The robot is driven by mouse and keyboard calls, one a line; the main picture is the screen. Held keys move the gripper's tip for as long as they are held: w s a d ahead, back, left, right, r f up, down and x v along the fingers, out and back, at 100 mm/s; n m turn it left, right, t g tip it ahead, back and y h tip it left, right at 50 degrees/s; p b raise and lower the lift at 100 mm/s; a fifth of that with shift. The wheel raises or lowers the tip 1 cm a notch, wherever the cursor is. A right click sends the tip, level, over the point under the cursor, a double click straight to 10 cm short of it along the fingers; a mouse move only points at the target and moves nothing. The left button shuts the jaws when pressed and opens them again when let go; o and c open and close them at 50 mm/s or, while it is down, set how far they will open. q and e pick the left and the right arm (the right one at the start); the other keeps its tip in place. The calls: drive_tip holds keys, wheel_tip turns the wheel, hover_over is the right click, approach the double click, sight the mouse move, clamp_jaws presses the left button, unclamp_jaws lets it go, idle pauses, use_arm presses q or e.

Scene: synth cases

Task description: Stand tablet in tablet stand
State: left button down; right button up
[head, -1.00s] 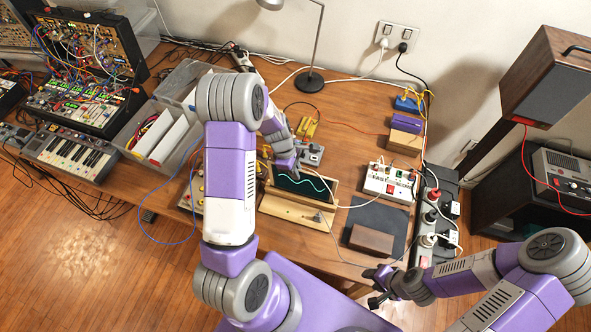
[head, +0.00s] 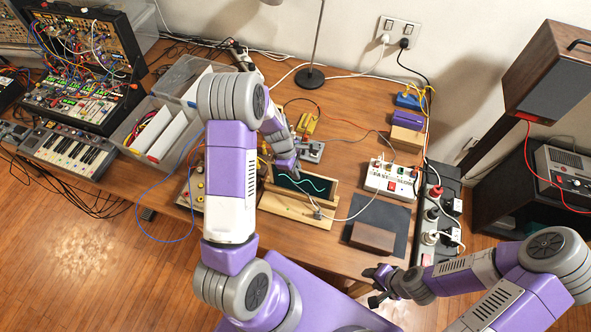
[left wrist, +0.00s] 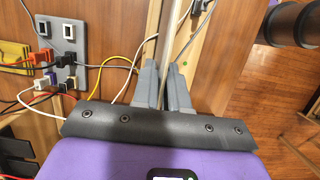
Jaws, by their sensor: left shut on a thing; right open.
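The tablet (head: 303,185), a thin slab with a dark screen and a light wavy line, stands near upright at the wooden tablet stand (head: 291,211). My left gripper (head: 290,171) is shut on the tablet's upper left part. In the left wrist view, the gripper's grey fingers (left wrist: 164,88) pinch the tablet's thin edge (left wrist: 168,30), with wood of the stand beside it. I cannot tell whether the tablet's lower edge is seated in the stand. My right gripper (head: 377,286) is open and empty off the table's front edge.
A white power box (head: 389,181) and a brown block (head: 372,238) on a dark mat (head: 397,217) are right of the stand. A panel with knobs (head: 196,188) is on its left. A lamp (head: 310,77) stands behind. Loose cables run around the stand.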

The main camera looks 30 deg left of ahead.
use_arm(q)
drive_tip(key=shift+f+b, duration=0.6)
drive_tip(key=shift+f, duration=0.2)
drive_tip(key=c, duration=1.1)
unclamp_jaws()
drive_tip(key=p+v, duration=0.1)
drive_tip(key=v, duration=0.6)
drive_tip(key=shift+r, duration=0.35)
drive_tip(key=shift+f, duration=0.1)
